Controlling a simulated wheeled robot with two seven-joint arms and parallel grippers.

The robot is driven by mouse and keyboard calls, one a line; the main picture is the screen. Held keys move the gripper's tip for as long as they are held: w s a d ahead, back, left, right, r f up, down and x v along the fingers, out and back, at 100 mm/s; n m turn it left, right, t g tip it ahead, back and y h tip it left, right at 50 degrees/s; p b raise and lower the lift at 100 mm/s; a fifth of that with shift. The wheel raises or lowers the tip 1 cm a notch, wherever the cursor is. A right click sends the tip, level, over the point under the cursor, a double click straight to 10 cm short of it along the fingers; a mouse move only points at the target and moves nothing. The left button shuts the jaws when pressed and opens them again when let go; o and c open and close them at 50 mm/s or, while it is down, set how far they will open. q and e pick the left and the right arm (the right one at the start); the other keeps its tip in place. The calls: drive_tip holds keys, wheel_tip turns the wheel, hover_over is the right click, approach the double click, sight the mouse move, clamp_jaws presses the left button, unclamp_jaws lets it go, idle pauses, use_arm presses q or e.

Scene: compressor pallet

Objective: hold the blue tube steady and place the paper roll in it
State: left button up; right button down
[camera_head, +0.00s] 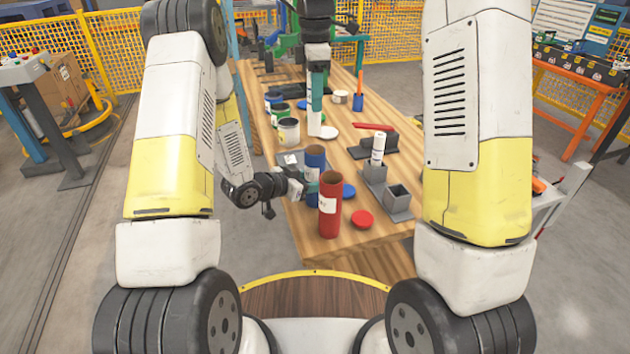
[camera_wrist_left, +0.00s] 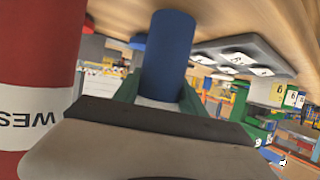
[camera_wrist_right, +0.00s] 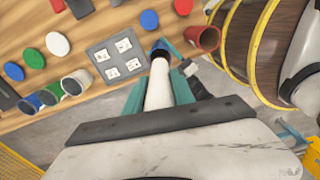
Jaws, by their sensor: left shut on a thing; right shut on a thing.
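The blue tube (camera_head: 315,158) stands upright on the wooden table, behind the red tube. My left gripper (camera_head: 302,186) is shut around its lower part; the tube (camera_wrist_left: 170,50) also shows between the green fingers in the left wrist view. My right gripper (camera_head: 315,98) comes down from the far side, shut on the white paper roll (camera_head: 314,122). The roll is upright above the blue tube, its lower end close to the tube's mouth. In the right wrist view the roll (camera_wrist_right: 158,85) points at the tube's blue rim (camera_wrist_right: 160,47). I cannot tell whether they touch.
A red tube (camera_head: 329,210) stands close in front of the blue tube, with a red lid (camera_head: 362,220) and blue lid (camera_head: 348,191) nearby. Grey holders (camera_head: 398,203) stand at right, one with a labelled white roll (camera_head: 378,148).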

sight(315, 128)
drive_tip(key=shift+f, duration=4.35)
drive_tip(key=c, duration=1)
unclamp_jaws()
drive_tip(key=shift+o, duration=0.2)
drive_tip(key=shift+r, duration=0.1)
wheel_tip(315, 128, up, 12)
